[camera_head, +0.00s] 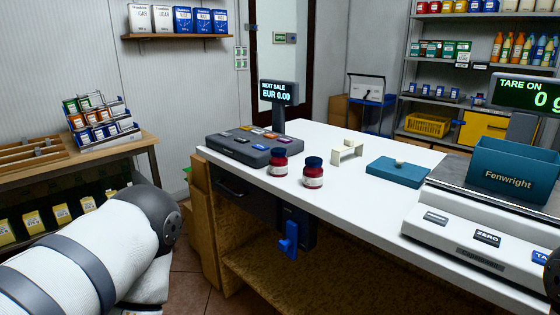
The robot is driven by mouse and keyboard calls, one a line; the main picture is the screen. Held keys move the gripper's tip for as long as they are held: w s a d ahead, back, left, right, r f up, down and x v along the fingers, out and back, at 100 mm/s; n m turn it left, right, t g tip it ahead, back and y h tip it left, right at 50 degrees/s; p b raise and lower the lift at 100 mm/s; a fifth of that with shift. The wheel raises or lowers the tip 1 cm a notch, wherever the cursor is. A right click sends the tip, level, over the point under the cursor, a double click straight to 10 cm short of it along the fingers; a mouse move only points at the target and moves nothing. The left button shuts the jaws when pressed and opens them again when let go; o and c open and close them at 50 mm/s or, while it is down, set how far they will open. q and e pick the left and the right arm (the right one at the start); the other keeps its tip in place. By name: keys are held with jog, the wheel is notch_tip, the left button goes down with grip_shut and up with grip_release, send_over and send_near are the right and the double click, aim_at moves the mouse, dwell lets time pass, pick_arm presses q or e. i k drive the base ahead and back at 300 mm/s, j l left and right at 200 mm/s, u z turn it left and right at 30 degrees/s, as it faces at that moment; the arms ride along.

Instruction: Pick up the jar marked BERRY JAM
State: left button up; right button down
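Two small jars with dark red contents, dark blue lids and pale labels stand upright on the white counter (365,203), near its front edge. The left jar (278,163) is close to the grey cash register. The right jar (313,173) is a little nearer to me, with a small gap between them. The label print is too small to read, so I cannot tell which one is marked BERRY JAM. My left arm comes in at the lower left and bends down out of the picture. Neither gripper shows in this view.
The cash register (250,147) stands left of the jars. A small cream stand (347,152) and a teal block (397,171) lie to their right. A scale with a teal Fenwright box (513,171) fills the counter's right end. A blue object (289,241) hangs at the counter's front.

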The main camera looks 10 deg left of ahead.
aim_at(278, 162)
jog(key=i+j+z, duration=0.2)
jog(key=j+z, duration=0.15)
jog(key=j, duration=0.55)
jog(key=j+z, duration=0.4)
jog(key=j, duration=0.5)
jog(key=j+z, duration=0.35)
jog(key=j, duration=0.65)
